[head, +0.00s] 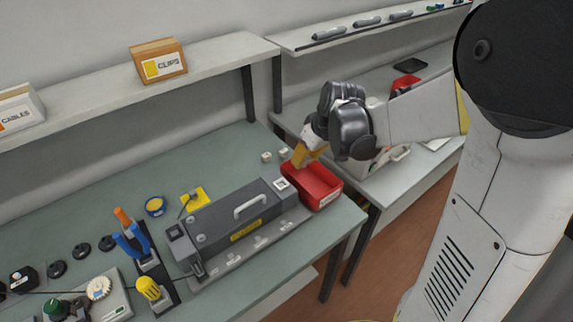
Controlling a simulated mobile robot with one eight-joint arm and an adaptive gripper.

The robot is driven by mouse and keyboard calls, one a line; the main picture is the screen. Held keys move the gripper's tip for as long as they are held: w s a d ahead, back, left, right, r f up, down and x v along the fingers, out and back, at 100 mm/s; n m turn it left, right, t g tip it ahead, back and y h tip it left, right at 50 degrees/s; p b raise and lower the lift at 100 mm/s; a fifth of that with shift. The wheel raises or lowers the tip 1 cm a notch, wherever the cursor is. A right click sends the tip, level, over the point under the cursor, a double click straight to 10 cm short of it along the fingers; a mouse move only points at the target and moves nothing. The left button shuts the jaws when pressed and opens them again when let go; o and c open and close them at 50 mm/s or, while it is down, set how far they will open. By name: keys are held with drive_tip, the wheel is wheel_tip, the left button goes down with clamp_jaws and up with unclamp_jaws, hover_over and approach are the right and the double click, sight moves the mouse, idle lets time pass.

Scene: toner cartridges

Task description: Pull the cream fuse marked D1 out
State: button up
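No mark D1 can be read in this view, so I cannot tell which piece is the cream fuse. Two small cream blocks (267,156) lie on the green bench behind the red tray. A dark grey device (225,222) with a pale handle on top stands on the bench, with small pale labels along its front base. My gripper (310,152) is above the back of the red tray, right of the cream blocks and apart from them. A yellow-orange piece shows at its lower end; whether it is held or part of the gripper is unclear. Its finger opening is hidden.
The red tray (326,199) stands at the device's right end. A tool holder (158,276) with orange, blue and yellow handles stands at its left. A yellow pad (195,200) and a blue-rimmed dish (155,206) lie behind. A shelf (215,62) runs above.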

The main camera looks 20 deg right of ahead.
drive_tip(key=s+d+r+p, duration=0.1)
drive_tip(key=d+r, duration=0.2)
drive_tip(key=d, duration=0.2)
drive_tip(key=shift+r, duration=0.35)
drive_tip(key=shift+s+r+p, duration=0.1)
drive_tip(key=shift+r+p, duration=1.1)
drive_tip(key=shift+r, duration=0.05)
wheel_tip(320, 180, up, 4)
drive_tip(key=p, duration=0.3)
